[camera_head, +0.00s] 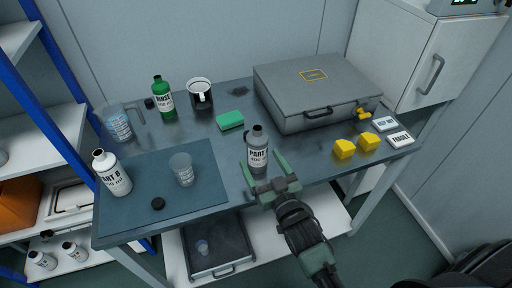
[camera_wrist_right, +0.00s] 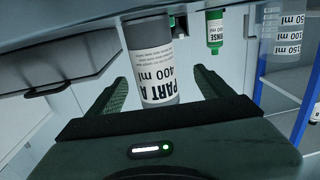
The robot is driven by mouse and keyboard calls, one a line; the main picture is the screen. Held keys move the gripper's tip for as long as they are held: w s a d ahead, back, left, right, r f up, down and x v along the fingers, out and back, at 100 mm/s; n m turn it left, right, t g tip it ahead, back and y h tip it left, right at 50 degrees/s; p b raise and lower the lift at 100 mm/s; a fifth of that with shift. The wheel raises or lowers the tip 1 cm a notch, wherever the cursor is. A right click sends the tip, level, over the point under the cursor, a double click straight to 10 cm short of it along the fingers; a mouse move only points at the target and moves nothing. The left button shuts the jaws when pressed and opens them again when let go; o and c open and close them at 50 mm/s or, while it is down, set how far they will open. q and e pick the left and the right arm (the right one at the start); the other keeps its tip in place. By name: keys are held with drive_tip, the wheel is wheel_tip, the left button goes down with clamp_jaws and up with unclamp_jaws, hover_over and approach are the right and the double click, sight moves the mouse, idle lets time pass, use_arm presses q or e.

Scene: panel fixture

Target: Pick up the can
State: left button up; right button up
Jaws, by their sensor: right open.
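The can that I see at my gripper is a grey, bottle-shaped container with a dark cap and a white "PART A 400 ml" label (camera_head: 258,150). It stands upright near the front edge of the table. My right gripper (camera_head: 263,163) reaches in from the front, open, with its green fingers on either side of the can. In the right wrist view the can (camera_wrist_right: 151,60) appears upside down between the two fingers (camera_wrist_right: 161,80), with gaps showing on both sides. My left gripper is not in view.
The space just left of the can is clear.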

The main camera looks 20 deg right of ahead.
sight(262, 157)
drive_tip(key=w, duration=0.2)
drive_tip(key=shift+w+d+r+p, duration=0.15)
drive_tip(key=shift+w+r+p, duration=0.15)
drive_tip(key=shift+p, duration=0.1)
drive_tip(key=shift+w+f, duration=0.2)
drive_tip(key=shift+w, duration=1.15)
drive_tip(key=c, duration=1.7)
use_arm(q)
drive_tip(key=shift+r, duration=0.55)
use_arm(e)
clamp_jaws()
drive_tip(key=shift+r, duration=0.15)
